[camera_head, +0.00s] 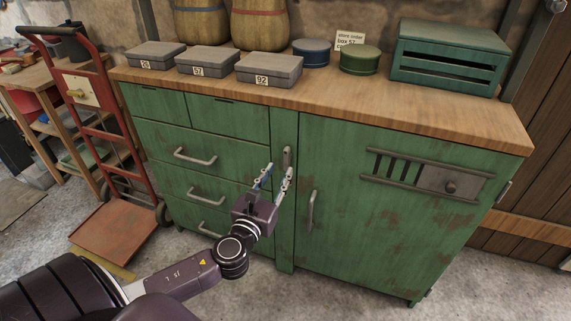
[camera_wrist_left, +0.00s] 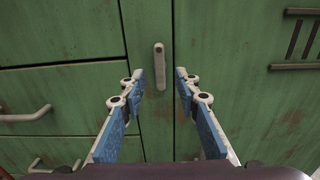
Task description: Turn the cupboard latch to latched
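The cupboard latch (camera_head: 287,157) is a small grey bar on the narrow green post between the drawers and the cupboard door (camera_head: 385,215). It hangs upright, and in the left wrist view the latch (camera_wrist_left: 159,66) shows a round dot near its top. The door looks closed. My left gripper (camera_head: 279,170) is open and empty in front of the post. In the left wrist view the fingers of the left gripper (camera_wrist_left: 159,75) show to either side of the latch, apparently short of it. No touch can be seen. My right gripper is not in view.
The door has a handle (camera_head: 312,210) and a slatted vent (camera_head: 425,175); drawer handles (camera_head: 195,157) stick out at left. Grey boxes (camera_head: 269,69), round tins (camera_head: 360,60) and a green crate (camera_head: 449,58) stand on the wooden top (camera_head: 330,105). A red hand truck (camera_head: 112,232) stands left.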

